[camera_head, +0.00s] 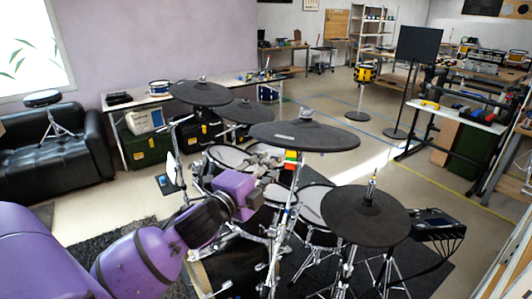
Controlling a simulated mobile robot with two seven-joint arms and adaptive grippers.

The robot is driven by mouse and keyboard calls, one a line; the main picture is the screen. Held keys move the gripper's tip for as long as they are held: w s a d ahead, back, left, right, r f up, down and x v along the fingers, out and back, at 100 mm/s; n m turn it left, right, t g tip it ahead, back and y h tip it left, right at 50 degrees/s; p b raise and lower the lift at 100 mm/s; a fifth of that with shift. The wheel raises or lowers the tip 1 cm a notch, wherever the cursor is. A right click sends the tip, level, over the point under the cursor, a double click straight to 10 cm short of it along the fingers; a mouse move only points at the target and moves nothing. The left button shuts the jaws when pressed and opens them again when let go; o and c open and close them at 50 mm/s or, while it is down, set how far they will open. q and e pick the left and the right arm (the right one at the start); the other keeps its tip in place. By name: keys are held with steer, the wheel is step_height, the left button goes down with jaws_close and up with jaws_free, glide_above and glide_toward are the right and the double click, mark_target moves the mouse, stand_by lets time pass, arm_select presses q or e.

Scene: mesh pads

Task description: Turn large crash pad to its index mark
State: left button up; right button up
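Several round black cymbal pads stand on chrome stands. The widest in the picture, which looks like the large crash pad (325,137), is at the centre, almost level, with a wing nut on top. A pale mark shows on its left upper side; I cannot tell whether it is the index mark. My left gripper (276,166) is at the end of the purple arm, below and left of this pad's near-left edge, over the drum pads. Its grey fingers are small and partly lost among the hardware, so their opening is unclear. My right gripper is not in view.
Smaller black pads stand at the back left (200,93), behind the centre (243,111) and at the front right (365,216). Mesh drum pads (228,156) and chrome stands crowd below. Green, yellow and red blocks (291,160) show under the wide pad. A drum module (435,224) is at right.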

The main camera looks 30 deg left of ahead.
arm_select(q)
step_height(320, 180, down, 5)
steer(key=w+d+m+g+h, duration=0.1)
steer(key=w+m+h, duration=0.1)
steer(key=m+h, duration=0.25)
steer(key=m+g+h+b, duration=0.2)
steer(key=m+h+b, duration=0.15)
steer(key=h, duration=0.35)
glide_toward(271, 142)
steer(key=f+x, duration=0.1)
steer(key=x, duration=0.3)
steer(key=shift+w+r, duration=0.25)
steer(key=shift+y, duration=0.25)
steer(key=x, duration=0.5)
steer(key=shift+w+d, duration=0.2)
steer(key=shift+d, duration=0.05)
steer(key=shift+w+d, duration=0.4)
steer(key=shift+w, duration=0.1)
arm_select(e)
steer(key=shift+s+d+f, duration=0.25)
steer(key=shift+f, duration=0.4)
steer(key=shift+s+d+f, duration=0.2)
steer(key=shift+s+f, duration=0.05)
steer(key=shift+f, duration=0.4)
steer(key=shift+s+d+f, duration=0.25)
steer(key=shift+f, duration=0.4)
arm_select(q)
steer(key=shift+c, duration=0.3)
